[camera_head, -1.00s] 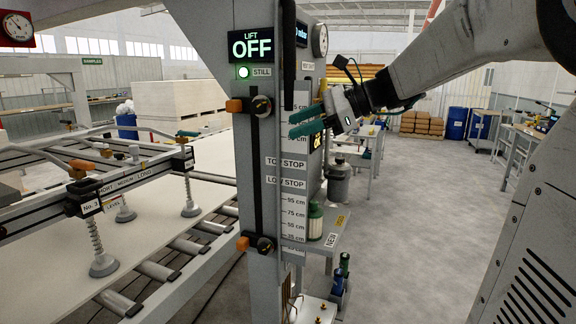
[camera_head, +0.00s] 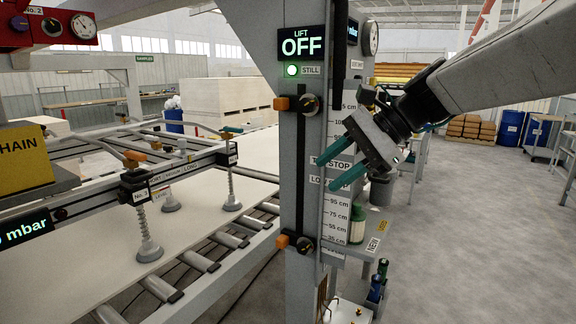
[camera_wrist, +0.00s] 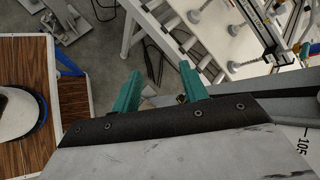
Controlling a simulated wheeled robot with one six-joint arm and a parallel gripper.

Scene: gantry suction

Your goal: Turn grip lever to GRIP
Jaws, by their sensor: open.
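No lever marked GRIP can be made out in these frames. The vacuum beam (camera_head: 185,165) at the left carries small handles with orange and teal parts, including a teal-tipped one (camera_head: 231,129) at its right end. I cannot tell whether any of these is the grip lever. My gripper (camera_head: 341,154) is open and empty, its teal fingers in front of the scale post and well to the right of the beam. In the wrist view, my gripper (camera_wrist: 158,78) shows both fingers apart with nothing between them.
The grey post (camera_head: 295,200) bears a display reading LIFT OFF (camera_head: 302,43). A yellow CHAIN box (camera_head: 22,158) and a red gauge panel (camera_head: 58,25) are at the left. A pale sheet (camera_head: 110,240) lies on rollers.

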